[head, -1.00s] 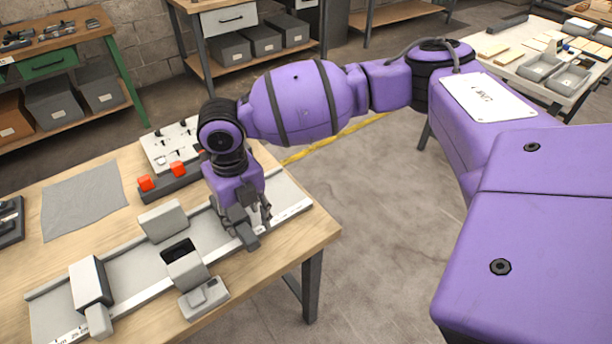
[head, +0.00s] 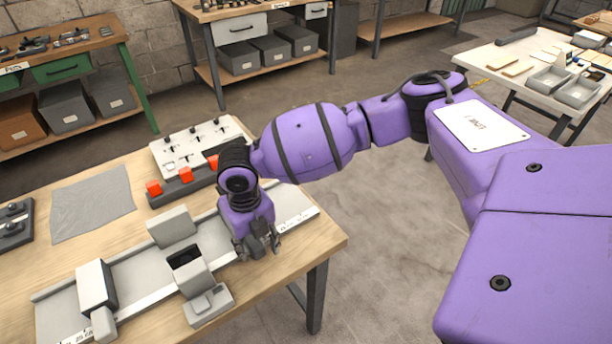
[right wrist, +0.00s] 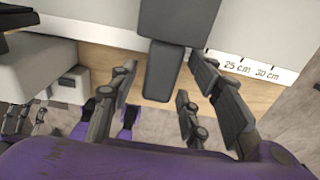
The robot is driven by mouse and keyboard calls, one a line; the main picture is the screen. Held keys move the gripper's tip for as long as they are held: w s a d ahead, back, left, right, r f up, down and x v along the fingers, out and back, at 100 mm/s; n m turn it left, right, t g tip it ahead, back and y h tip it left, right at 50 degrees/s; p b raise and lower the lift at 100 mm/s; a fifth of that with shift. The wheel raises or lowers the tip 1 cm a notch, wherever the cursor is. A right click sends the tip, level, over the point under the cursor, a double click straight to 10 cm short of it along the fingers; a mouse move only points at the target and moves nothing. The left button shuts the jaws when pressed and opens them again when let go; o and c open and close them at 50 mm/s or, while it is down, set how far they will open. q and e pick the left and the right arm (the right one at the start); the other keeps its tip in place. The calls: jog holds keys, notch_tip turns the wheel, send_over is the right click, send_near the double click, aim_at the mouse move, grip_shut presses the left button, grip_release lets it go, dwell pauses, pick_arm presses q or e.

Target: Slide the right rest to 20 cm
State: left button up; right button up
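The right rest (right wrist: 177,20) is a dark grey block on the rail in the right wrist view. Its short grip tab (right wrist: 161,70) sticks out between the fingers of my right gripper (right wrist: 163,75). The gripper is open around the tab, with a visible gap at the left finger; contact at the right finger is unclear. The pale scale (right wrist: 250,65) shows 25 cm and 30 cm to the right of the rest. In the head view my right gripper (head: 258,245) points down at the right part of the rail (head: 140,268) and hides the rest. My left gripper is out of view.
A second rest (head: 95,287) sits on the rail's left end. A grey slotted unit (head: 188,262) stands between it and my right gripper. Behind the rail are a switch panel (head: 195,145) and a red-button strip (head: 186,178). Bare tabletop lies at the front right.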

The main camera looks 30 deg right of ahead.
grip_shut()
jog(key=shift+d+r, duration=0.1)
jog(key=shift+d, duration=0.25)
jog(key=d+p, duration=0.1)
jog(key=d, duration=0.3)
jog(key=shift+w, duration=0.2)
jog(key=shift+d, duration=0.3)
jog(key=shift+a, duration=0.1)
jog(key=shift+o, duration=0.8)
grip_release()
jog(key=shift+r, duration=0.1)
notch_tip(320, 180, up, 12)
